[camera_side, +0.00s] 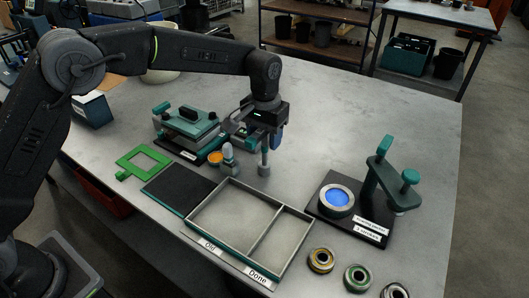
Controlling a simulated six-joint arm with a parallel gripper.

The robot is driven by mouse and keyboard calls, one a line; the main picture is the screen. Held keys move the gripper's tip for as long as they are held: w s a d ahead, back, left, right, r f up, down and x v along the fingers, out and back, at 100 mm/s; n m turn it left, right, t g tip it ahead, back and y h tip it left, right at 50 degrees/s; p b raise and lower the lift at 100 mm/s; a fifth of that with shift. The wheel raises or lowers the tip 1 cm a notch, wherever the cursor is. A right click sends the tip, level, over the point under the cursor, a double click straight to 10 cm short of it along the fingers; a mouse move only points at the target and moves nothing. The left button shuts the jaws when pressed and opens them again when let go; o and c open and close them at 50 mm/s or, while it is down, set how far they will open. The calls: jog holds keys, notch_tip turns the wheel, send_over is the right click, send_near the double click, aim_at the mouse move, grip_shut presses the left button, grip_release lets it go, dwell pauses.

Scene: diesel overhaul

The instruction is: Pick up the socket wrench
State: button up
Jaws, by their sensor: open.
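My gripper (258,130) points down over the middle of the table, just behind the grey tray, and is open. Below and beside it stand small grey upright parts: one with a rounded top (228,157) and a slim post (264,160). I cannot tell for sure which of these, if any, is the socket wrench. A blue-teal part (277,136) shows at the gripper's right side, partly hidden by it. The space between the fingers is too small and dark to make out.
A two-part tray (213,247) stands in front, with a dark mat (179,189) to its left. A green frame (143,160) and a teal fixture (188,130) lie further left. A clamp stand (378,190) is at right, with several rings near the front edge.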

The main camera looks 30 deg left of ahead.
grip_shut()
dwell(0.3)
jog(key=shift+r, duration=0.2)
